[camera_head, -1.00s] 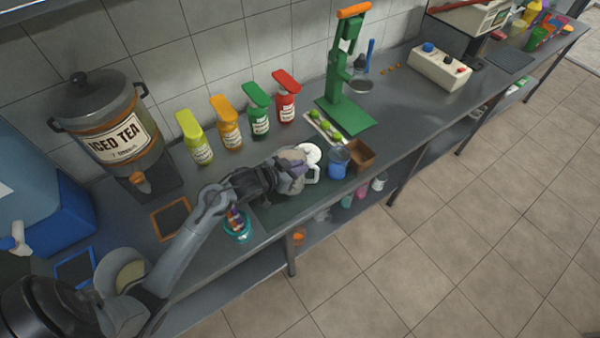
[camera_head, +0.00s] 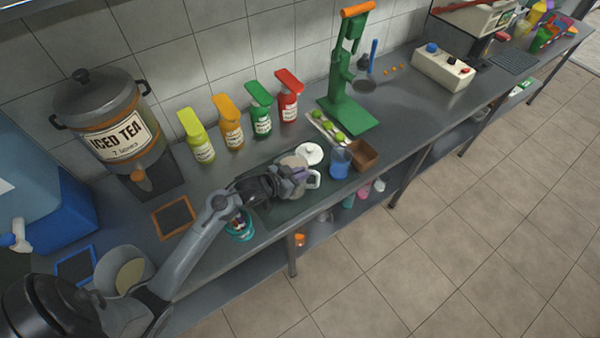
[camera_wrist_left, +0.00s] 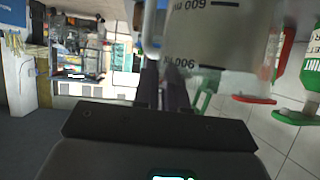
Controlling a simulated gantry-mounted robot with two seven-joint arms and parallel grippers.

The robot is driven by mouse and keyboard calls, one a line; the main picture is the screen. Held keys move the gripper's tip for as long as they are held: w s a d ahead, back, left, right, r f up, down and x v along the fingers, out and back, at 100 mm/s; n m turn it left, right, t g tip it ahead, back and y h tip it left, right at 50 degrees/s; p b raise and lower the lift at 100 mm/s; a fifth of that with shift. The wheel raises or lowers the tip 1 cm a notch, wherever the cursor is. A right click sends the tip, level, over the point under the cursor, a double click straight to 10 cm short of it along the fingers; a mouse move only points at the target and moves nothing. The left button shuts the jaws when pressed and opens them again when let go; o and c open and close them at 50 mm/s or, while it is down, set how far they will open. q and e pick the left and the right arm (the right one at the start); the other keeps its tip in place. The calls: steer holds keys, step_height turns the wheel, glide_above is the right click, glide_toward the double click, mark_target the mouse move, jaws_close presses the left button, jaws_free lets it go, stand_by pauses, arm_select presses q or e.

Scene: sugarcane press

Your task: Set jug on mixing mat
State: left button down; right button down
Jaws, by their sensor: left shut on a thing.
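The jug (camera_head: 291,162) is a pale, see-through vessel over the dark mixing mat (camera_head: 275,214). My left gripper (camera_head: 298,176) is shut on the jug, on the near side of it in the head view, and hides part of it. In the left wrist view the jug (camera_wrist_left: 215,40) fills the upper middle, with volume markings on its wall, and the fingers (camera_wrist_left: 163,88) meet at its lower left. Whether the jug's base touches the mat is hidden by the gripper. My right gripper is not in view.
A white round lid-like piece (camera_head: 309,153), a blue cup (camera_head: 339,163) and a brown box (camera_head: 363,156) stand close on the right. A teal bowl (camera_head: 240,228) is left of the mat. Several bottles and the green press (camera_head: 348,100) stand behind.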

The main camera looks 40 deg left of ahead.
arm_select(q)
steer(key=shift+w+r, duration=0.1)
steer(key=c, duration=1.2)
jaws_free()
steer(key=shift+s+a, duration=0.1)
steer(key=shift+s, duration=0.15)
steer(key=p+v, duration=0.2)
steer(key=v, duration=0.9)
steer(key=s+d+f+g, duration=0.1)
steer(key=s+d+g, duration=0.2)
steer(key=s, duration=0.3)
steer(key=s+d+f+g+y, duration=0.1)
steer(key=s+d+g, duration=0.2)
steer(key=s+d, duration=0.3)
steer(key=s+d+f+g+y, duration=0.1)
steer(key=s+d+g, duration=0.2)
steer(key=s, duration=0.3)
steer(key=shift+d+f, duration=0.35)
steer(key=shift+d, duration=0.3)
